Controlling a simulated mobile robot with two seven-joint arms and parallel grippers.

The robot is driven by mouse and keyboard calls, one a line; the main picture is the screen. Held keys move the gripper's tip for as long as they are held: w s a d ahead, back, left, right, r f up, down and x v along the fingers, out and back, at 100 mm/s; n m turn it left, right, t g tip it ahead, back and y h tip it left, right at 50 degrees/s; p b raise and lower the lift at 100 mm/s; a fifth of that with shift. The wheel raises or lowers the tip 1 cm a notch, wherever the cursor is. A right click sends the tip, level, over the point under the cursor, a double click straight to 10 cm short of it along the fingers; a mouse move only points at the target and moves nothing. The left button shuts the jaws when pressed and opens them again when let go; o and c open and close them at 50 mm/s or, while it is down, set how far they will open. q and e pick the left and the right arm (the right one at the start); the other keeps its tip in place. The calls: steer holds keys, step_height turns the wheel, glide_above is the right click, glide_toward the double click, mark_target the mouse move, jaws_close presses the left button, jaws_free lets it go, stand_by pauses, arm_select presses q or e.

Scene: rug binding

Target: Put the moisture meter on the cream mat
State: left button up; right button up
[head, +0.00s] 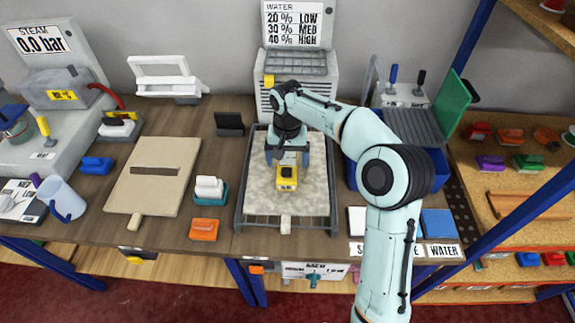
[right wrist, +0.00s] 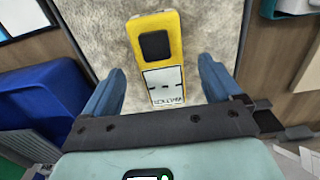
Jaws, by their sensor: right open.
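The moisture meter (head: 287,184) is a small yellow block with a black pad and a white printed label. It lies on the cream mat (head: 262,208) inside a grey metal frame on the workbench. In the right wrist view the meter (right wrist: 157,50) lies between the two blue fingers, with space on either side. The mat (right wrist: 105,25) shows around it there. My right gripper (head: 287,158) is open, over the mat at the meter's far end. My left gripper is not in view.
A blue bin (head: 440,172) stands close to the right of the frame. An orange block (head: 204,230) and a white-and-teal block (head: 210,188) lie to the left, near a beige board (head: 135,195). A dark stand (head: 229,123) is behind them.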

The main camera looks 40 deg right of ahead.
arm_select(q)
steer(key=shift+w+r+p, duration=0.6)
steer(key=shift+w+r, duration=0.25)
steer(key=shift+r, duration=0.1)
arm_select(e)
step_height(320, 180, up, 8)
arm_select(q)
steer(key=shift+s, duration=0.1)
arm_select(e)
steer(key=shift+f, duration=0.15)
